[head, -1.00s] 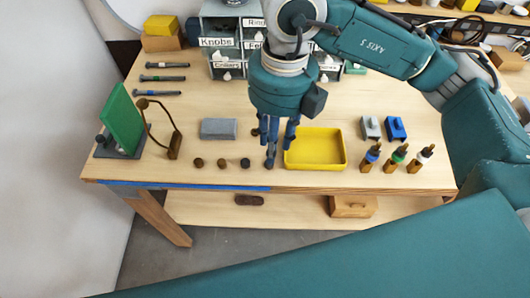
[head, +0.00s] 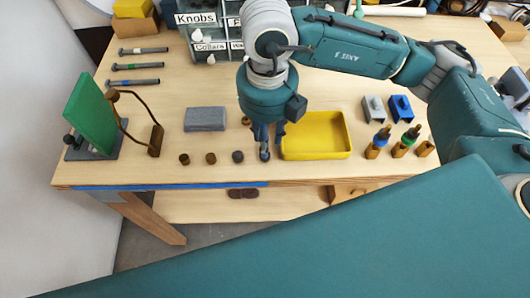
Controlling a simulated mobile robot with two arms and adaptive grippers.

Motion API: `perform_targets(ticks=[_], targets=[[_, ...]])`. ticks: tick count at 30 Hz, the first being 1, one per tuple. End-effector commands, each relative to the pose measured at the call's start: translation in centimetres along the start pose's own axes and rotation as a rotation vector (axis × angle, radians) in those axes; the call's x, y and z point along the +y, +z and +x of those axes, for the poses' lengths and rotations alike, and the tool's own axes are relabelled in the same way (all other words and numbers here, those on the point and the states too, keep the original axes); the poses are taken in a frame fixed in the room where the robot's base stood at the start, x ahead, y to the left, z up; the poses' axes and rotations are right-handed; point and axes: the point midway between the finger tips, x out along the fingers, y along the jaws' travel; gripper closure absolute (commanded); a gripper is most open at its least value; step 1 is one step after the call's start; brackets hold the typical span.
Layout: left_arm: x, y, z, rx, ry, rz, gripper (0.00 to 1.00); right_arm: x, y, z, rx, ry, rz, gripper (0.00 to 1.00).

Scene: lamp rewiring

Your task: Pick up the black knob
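The black knob (head: 237,157) is a small dark round piece on the wooden table near its front edge. It is at the right end of a short row with two brown knobs (head: 211,158). My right gripper (head: 271,146) points down just to the right of the black knob, apart from it, at the left end of the yellow tray. Its two fingers look spread with a gap between them, and nothing shows in the gap. My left gripper is not in view.
A yellow tray (head: 345,151) stands right of the gripper. A grey block (head: 205,119) lies behind the knobs, with another brown knob (head: 246,121) near the gripper. A green panel on a stand (head: 92,114) is at the left. Several bottles (head: 401,147) stand at the right.

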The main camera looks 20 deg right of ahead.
Motion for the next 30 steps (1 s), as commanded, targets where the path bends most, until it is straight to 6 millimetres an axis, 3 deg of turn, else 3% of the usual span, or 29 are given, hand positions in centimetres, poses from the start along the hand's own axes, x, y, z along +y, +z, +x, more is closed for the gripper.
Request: perform_targets(ticks=[8,12,20,24,30], targets=[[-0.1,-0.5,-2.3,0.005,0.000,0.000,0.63,0.3,0.2,3.0,0.005,-0.001,0.001,0.71],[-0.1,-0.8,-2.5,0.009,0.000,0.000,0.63,0.3,0.3,4.8,0.002,0.000,0.001,0.71],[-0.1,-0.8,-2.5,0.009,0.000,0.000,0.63,0.3,0.3,5.4,-0.001,0.001,0.000,0.71],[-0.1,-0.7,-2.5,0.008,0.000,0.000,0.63,0.3,0.3,5.4,-0.001,0.001,0.000,0.94],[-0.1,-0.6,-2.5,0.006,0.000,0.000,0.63,0.3,0.3,5.3,-0.001,0.001,0.000,0.94]])
